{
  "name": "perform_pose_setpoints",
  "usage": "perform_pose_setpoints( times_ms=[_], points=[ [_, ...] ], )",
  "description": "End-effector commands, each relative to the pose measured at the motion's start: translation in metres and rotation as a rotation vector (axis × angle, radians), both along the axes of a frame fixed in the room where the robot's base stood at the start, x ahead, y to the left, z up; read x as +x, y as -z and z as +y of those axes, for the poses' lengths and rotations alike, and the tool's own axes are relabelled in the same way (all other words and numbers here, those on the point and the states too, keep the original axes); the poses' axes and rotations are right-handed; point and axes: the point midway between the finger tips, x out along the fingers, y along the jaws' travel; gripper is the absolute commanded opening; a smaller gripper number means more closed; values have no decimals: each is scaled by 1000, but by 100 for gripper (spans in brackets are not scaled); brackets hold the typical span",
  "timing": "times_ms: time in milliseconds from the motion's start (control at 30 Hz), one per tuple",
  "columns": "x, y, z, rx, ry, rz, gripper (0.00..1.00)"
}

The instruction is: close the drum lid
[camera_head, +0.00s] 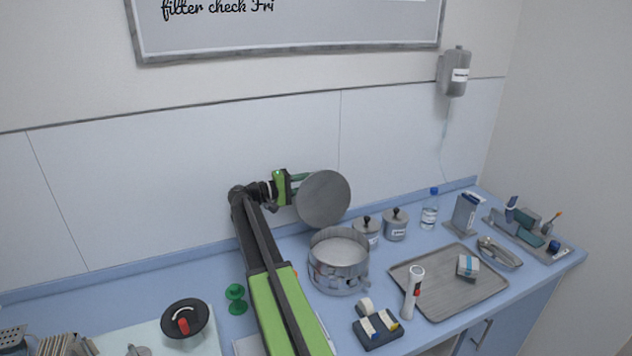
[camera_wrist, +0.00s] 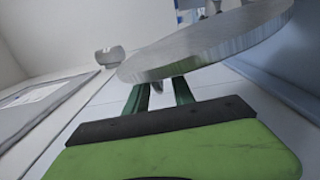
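The drum (camera_head: 338,268) is a round metal vessel with an open top on the blue counter. Its lid (camera_head: 323,199) is a grey disc standing raised and steeply tilted above the drum's back edge, so the drum is uncovered. My gripper (camera_head: 299,184) is at the lid's upper left, close against it. In the wrist view the lid (camera_wrist: 205,45) crosses in front of my gripper (camera_wrist: 163,90). Its two green fingers stand apart and their tips are hidden by the lid. A small grey piece shows between them; I cannot tell if it is gripped.
Two lidded canisters (camera_head: 395,224) stand right of the drum. A metal tray (camera_head: 440,291) holds a small labelled pack. A white torch-like object (camera_head: 412,293) and a tape holder (camera_head: 377,328) stand in front. A green knobbed object (camera_head: 236,298) is left of my arm.

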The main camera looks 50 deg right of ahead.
Motion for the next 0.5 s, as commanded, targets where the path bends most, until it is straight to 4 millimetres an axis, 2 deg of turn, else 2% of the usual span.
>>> perform_pose_setpoints(
  times_ms=[167, 433, 500],
  points=[
    [-6, 0, -16, 0, -1, 0, 30],
    [-7, 0, -17, 0, -2, 0, 30],
    [-6, 0, -17, 0, -2, 0, 23]
  ],
)
